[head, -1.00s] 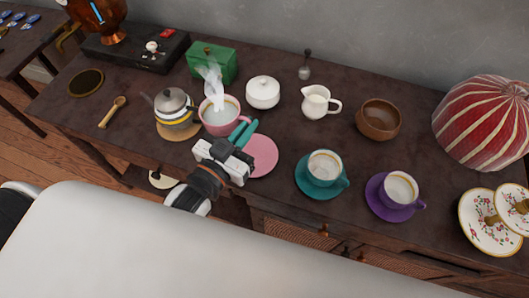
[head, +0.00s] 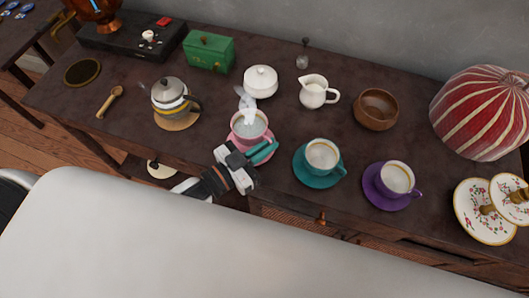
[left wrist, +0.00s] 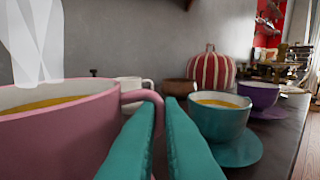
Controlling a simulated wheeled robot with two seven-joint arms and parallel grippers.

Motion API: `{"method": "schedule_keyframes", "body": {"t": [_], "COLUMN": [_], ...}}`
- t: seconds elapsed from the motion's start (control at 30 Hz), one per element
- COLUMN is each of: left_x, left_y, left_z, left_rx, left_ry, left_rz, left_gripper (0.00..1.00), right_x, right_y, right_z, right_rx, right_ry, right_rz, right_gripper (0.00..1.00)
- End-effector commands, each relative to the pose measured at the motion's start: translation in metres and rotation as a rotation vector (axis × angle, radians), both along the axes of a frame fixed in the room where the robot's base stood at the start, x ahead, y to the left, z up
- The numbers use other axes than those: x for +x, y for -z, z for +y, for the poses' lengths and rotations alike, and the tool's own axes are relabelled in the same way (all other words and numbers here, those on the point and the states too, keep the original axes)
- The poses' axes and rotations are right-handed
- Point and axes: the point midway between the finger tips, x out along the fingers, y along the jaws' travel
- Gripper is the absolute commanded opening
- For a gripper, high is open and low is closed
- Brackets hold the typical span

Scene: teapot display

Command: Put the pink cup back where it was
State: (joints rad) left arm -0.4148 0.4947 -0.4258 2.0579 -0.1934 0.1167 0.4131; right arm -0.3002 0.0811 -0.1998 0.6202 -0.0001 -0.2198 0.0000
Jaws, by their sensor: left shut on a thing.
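The pink cup (head: 248,126) has steam rising from it and sits over the pink saucer (head: 273,137). Whether it rests on the saucer or hovers just above it, I cannot tell. My left gripper (head: 263,151) is shut on the cup's handle with its teal fingers. In the left wrist view the pink cup (left wrist: 65,125) looks upright, with amber liquid inside and its handle between the fingertips (left wrist: 172,110). Much of the saucer is hidden by the cup and gripper. My right gripper is not in view.
The teal cup (head: 322,155) and purple cup (head: 396,177) stand on saucers to the right. The teapot (head: 170,97) is on the left, the lidded white pot (head: 261,82) and creamer (head: 313,92) behind.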

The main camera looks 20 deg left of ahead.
Motion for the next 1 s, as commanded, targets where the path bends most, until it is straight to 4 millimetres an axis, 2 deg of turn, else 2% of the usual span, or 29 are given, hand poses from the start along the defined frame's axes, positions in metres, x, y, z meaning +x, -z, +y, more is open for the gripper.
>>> {"method": "schedule_keyframes", "body": {"t": [0.27, 0.7, 0.73, 0.83, 1.0], "left_x": [0.0, 0.0, 0.0, 0.0, 0.0], "left_y": [0.034, 0.039, 0.039, 0.039, 0.039], "left_z": [0.0, 0.0, 0.0, 0.0, 0.0], "left_rx": [0.0, 0.001, 0.001, 0.001, 0.001], "left_ry": [-0.001, -0.001, -0.001, -0.001, -0.001], "left_rz": [-0.001, -0.002, 0.0, 0.0, 0.0], "left_gripper": [0.0, 0.0, 0.11, 0.28, 0.28], "right_x": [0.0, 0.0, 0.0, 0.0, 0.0], "right_y": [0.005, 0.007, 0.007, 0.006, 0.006], "right_z": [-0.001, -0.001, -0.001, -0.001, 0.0], "right_rx": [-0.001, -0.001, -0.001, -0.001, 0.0], "right_ry": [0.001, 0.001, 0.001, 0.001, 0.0], "right_rz": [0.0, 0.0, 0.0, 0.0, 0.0], "right_gripper": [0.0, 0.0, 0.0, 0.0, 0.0]}}
